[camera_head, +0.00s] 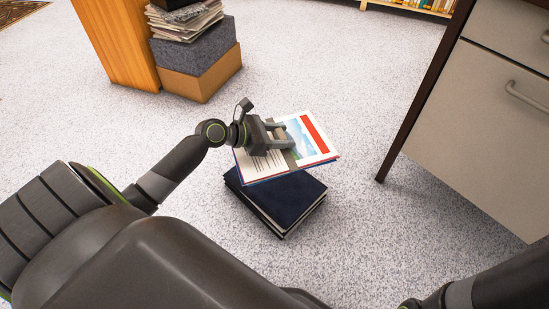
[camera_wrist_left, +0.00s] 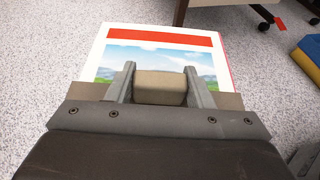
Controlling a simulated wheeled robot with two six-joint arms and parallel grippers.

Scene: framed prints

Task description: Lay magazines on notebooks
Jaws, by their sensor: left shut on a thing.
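A magazine (camera_head: 314,134) with a white cover, a red band and a landscape picture is held by my left gripper (camera_head: 284,136). The gripper is shut on it. A dark blue notebook (camera_head: 285,197) lies on top of a small stack on the carpet, below and partly hidden by the magazine. The magazine overlaps the stack in the head view; I cannot tell whether they touch. The magazine (camera_wrist_left: 160,38) also fills the middle of the left wrist view, under the fingers. My right arm shows at the lower right of the head view; its gripper is out of frame.
A beige drawer cabinet (camera_head: 480,130) with a dark edge stands at the right. At the back left are a wooden cabinet side (camera_head: 122,40) and boxes (camera_head: 200,65) with a pile of papers (camera_head: 186,20). Speckled carpet around the stack is clear.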

